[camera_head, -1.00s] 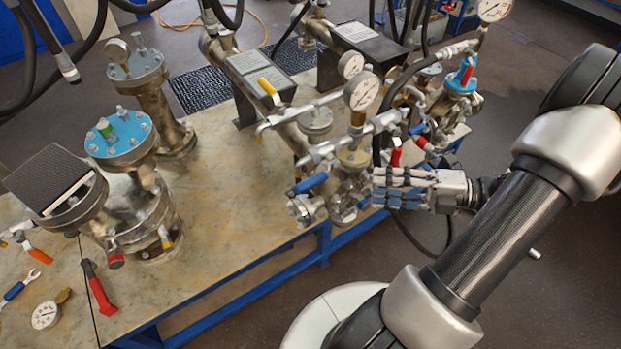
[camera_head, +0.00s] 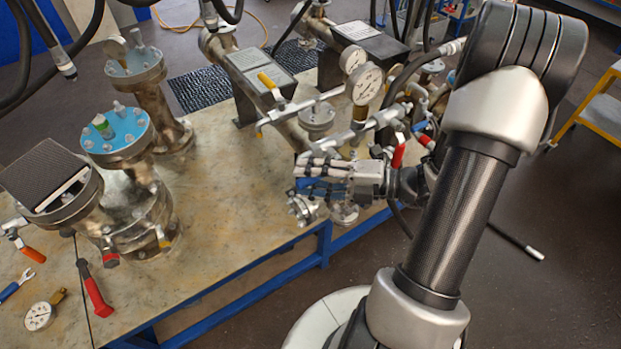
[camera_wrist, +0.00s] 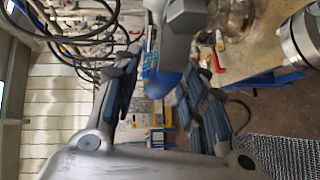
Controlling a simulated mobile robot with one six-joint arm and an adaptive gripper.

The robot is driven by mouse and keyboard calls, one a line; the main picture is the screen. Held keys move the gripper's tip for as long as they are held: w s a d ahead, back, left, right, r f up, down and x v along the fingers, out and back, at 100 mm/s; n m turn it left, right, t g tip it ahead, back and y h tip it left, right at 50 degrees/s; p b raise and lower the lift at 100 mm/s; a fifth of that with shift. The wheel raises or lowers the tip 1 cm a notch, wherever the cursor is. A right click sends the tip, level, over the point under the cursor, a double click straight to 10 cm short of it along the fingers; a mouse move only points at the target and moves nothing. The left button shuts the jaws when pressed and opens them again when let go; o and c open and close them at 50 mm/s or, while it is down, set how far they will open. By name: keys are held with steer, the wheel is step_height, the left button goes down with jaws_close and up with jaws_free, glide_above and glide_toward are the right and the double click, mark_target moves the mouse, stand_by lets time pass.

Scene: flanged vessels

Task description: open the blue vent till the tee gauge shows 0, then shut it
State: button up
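My gripper (camera_head: 302,176) is at the valve assembly on the front right edge of the bench and covers the blue lever of the vent there. In the wrist view my gripper (camera_wrist: 156,76) has its two fingers apart. A blue lever (camera_wrist: 163,83) with a grey part above it shows between them; I cannot tell whether a finger touches it. A round white-faced gauge (camera_head: 367,83) stands upright above the assembly, with a second gauge (camera_head: 353,60) behind it. I cannot tell which is the tee gauge, and the needles are too small to read.
A red lever (camera_head: 399,153) and a yellow lever (camera_head: 268,81) are close by on the pipework. Flanged vessels with blue tops (camera_head: 118,135) stand on the left of the bench (camera_head: 235,225). A red-handled tool (camera_head: 96,292) and a loose gauge (camera_head: 39,316) lie at front left.

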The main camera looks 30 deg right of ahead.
jaws_close()
stand_by(0.5)
stand_by(0.3)
